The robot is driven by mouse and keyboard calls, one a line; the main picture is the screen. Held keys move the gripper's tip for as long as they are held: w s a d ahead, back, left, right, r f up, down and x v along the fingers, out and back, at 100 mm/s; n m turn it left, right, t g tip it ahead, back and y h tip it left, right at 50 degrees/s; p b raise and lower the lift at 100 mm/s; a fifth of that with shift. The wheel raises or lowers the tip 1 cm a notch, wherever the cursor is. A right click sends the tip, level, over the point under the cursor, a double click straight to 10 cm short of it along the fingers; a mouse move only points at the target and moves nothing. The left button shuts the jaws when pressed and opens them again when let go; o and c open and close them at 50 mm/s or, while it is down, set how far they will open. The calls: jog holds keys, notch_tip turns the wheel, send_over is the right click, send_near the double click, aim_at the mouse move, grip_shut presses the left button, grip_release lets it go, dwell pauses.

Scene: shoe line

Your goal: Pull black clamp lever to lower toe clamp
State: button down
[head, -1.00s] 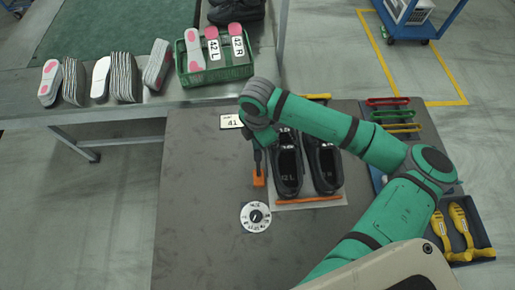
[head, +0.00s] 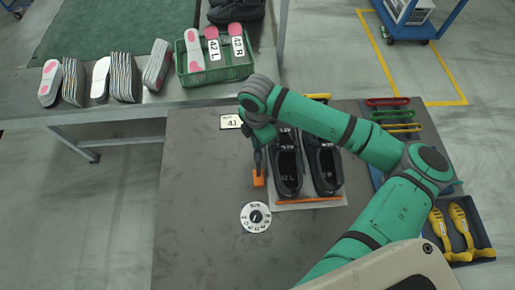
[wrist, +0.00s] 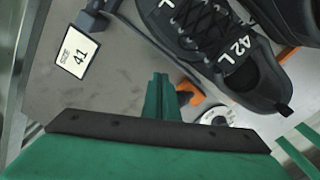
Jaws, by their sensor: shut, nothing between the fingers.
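My gripper (wrist: 160,96) is shut and empty in the wrist view, its green fingers pressed together. In the head view it hangs at the left of the left shoe. A dark, blocky fitting (wrist: 90,18) stands beside the size card in the wrist view; I cannot tell whether it is part of the clamp lever. An orange piece (head: 258,181) on a dark stem (head: 257,160) lies beside the left shoe, and it also shows just right of my fingertips in the wrist view (wrist: 188,93). My arm hides the toe area, so the toe clamp is not clear.
Black shoes, left (head: 287,170) and right (head: 324,165), stand on a plate with an orange bar (head: 308,199). A dial (head: 255,217) and a size 41 card (head: 230,121) lie nearby. Yellow tools (head: 462,230) lie at right. The table's front left is clear.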

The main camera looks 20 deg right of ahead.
notch_tip(320, 180, up, 9)
jog(key=shift+w, duration=0.15)
dwell(1.1)
dwell(0.5)
